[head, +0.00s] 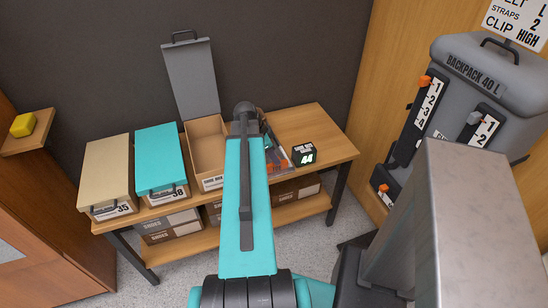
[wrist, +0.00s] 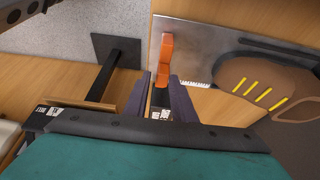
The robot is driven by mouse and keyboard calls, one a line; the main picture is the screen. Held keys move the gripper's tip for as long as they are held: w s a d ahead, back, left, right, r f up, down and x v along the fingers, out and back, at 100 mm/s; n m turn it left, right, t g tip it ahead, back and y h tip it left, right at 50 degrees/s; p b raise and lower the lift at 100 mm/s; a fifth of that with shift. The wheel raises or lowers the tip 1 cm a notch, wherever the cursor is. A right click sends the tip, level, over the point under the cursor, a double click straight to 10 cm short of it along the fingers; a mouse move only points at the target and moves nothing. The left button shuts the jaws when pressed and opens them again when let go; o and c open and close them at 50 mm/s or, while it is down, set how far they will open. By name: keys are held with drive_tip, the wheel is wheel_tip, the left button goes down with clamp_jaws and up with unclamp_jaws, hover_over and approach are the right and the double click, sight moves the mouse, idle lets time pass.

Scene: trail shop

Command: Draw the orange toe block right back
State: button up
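The orange toe block (wrist: 166,58) stands up in the wrist view, on a metal measuring plate (wrist: 205,45) with white scale marks. My gripper (wrist: 161,80) has its two dark fingers on either side of the block's lower part. A thin gap shows on the left of the block; whether the right finger touches it I cannot tell. A brown shoe (wrist: 265,85) with yellow laces is at the right on the plate. In the head view my arm hides the gripper and the toe block.
In the head view a wooden bench (head: 318,135) holds a beige shoe box (head: 106,165), a turquoise shoe box (head: 159,155), an open box (head: 205,150) and a small display (head: 303,155) reading 44. A grey backpack (head: 490,85) with orange-tabbed scales is at right.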

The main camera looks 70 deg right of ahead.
drive_tip(key=b+v, duration=0.1)
drive_tip(key=v, duration=1.2)
drive_tip(key=shift+b, duration=0.3)
drive_tip(key=shift+s, duration=0.25)
idle(0.3)
